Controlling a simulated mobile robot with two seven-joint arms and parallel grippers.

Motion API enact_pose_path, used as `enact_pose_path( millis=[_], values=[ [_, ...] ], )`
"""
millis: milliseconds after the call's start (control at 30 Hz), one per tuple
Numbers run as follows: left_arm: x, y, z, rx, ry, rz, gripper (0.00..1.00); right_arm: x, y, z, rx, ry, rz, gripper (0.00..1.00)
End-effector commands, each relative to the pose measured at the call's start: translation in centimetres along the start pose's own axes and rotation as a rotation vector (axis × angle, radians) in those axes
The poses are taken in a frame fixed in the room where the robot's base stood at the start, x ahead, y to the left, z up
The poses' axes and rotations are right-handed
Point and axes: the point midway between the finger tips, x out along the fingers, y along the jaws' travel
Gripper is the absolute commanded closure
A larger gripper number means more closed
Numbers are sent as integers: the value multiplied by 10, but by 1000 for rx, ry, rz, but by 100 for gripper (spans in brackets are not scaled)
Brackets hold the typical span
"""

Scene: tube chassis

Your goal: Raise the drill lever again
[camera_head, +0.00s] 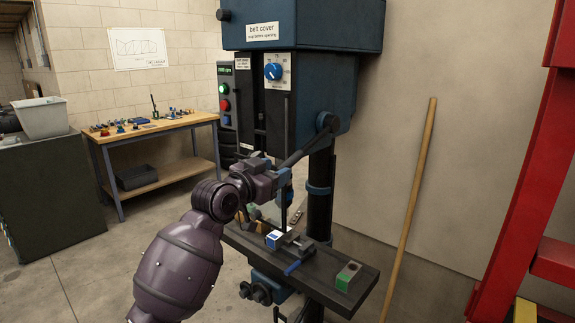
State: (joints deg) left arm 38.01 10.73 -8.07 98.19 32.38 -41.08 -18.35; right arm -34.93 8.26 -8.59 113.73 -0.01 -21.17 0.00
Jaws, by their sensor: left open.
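The drill lever (303,149) is a dark rod on the right side of the blue drill press (325,90). It slopes down and left from its hub (327,122) toward my left gripper. My left gripper (284,173) is open at the lever's lower end, in front of the drill column. The lever's end is partly hidden by the gripper, and I cannot tell whether they touch. My right gripper is not in view.
Below the gripper, the drill table (325,278) carries a vise (288,243) and a green-and-grey block (348,275). A wooden pole (410,205) leans on the wall. A red frame (520,170) stands right. A workbench (150,128) stands back left.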

Motion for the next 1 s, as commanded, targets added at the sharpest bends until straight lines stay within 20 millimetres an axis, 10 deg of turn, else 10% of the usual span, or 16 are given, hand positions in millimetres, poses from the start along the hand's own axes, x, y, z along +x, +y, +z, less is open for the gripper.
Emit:
enact_pose_path(
  millis=[333, 800, 1000],
  values=[
    [44, 0, 0, -1, 1, 0, 52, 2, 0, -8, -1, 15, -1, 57],
    [54, 0, 0, 1, 1, 0, 52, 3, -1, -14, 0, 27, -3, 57],
    [54, 0, 0, 1, 1, 0, 79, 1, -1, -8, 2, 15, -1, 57]
  ],
)
